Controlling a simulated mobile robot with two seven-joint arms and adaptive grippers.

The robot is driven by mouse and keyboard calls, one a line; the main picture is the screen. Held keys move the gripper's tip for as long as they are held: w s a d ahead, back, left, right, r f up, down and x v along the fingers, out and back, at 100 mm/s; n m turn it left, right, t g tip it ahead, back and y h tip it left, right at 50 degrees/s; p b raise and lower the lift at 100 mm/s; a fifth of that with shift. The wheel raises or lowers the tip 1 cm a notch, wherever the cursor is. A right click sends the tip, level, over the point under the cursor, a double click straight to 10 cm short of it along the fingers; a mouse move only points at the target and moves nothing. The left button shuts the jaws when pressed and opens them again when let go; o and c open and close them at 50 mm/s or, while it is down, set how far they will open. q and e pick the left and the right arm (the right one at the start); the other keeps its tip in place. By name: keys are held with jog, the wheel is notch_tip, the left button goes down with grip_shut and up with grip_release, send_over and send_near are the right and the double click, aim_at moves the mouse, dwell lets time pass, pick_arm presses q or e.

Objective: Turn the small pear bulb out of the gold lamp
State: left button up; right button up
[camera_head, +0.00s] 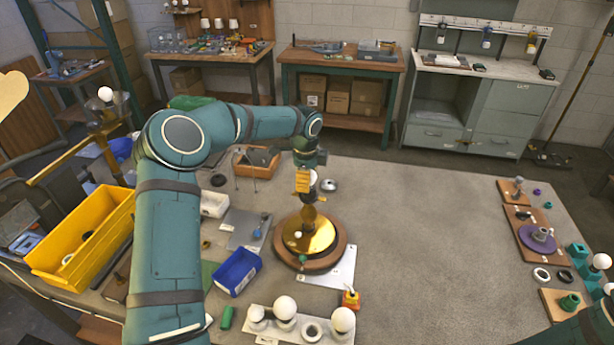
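The gold lamp (318,236) stands upright on a round wooden base (283,257) in the middle of the grey table. A small white bulb (313,178) shows at the top of the lamp, partly hidden by my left gripper. My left gripper (304,187) points down from above, with its yellow-orange fingers at the bulb. Whether the fingers press on the bulb or stand apart from it is too small to tell. Only part of my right arm shows in the bottom right corner; its gripper is out of view.
A blue bin (237,271) and a yellow bin (58,242) stand left of the lamp. A white holder (277,333) with round bulbs is in front, near a small red-and-yellow item (350,299). Wooden boards with parts (525,218) line the right edge. The table's right-centre is clear.

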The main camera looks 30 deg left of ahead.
pick_arm(q)
jog(key=c, duration=0.6)
jog(key=o, duration=0.3)
jog(key=c, duration=0.3)
jog(key=shift+r, duration=0.35)
jog(key=shift+w+r, duration=0.1)
jog(key=shift+r, duration=0.2)
jog(key=shift+r, duration=0.3)
jog(key=o, duration=0.9)
jog(key=shift+f, duration=0.1)
